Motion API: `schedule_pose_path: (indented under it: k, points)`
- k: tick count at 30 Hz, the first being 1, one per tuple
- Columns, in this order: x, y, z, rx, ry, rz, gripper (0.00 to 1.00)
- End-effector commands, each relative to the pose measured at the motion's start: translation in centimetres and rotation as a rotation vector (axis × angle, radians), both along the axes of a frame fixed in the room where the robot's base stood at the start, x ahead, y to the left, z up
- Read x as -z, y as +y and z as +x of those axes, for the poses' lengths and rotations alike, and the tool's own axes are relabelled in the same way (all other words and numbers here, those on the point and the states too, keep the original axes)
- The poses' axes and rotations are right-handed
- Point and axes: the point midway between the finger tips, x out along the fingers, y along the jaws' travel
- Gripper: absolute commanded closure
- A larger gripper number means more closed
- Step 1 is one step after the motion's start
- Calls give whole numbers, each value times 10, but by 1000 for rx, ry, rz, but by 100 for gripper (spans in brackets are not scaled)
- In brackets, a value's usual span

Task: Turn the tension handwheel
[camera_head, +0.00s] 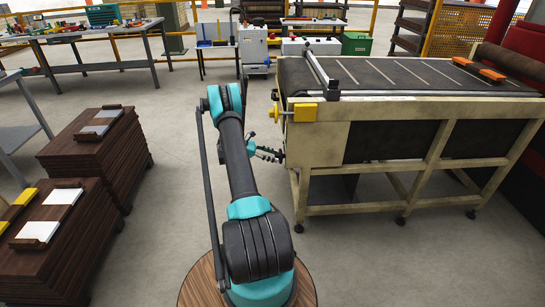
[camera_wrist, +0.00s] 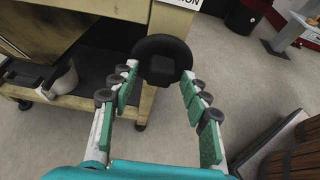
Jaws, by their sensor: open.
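A black round handwheel (camera_wrist: 163,50) shows in the wrist view at top centre, just below a white label ending in "ION" (camera_wrist: 182,3). My gripper (camera_wrist: 159,74) is open and empty, with its teal-padded fingers pointing at the wheel, one tip near each side of its lower part. I cannot tell whether the fingers touch the wheel. In the head view, my gripper (camera_head: 268,153) is small and partly hidden by my arm, beside the left end of the cream belt machine (camera_head: 318,146). The black wheel is not clearly visible there.
A yellow knob (camera_head: 274,112) and yellow box (camera_head: 304,112) sit on the machine's corner above my gripper. Stacks of brown boards (camera_head: 98,145) stand at left. A workbench (camera_head: 95,66) is at back left. The floor between stacks and machine is clear.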

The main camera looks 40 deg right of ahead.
Motion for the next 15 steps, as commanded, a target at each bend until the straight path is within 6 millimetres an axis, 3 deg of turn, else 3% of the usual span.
schedule_pose_path:
  k: [8,15]
  points:
    - [0,-1,0,0,0,0,55]
    - [0,-1,0,0,0,0,84]
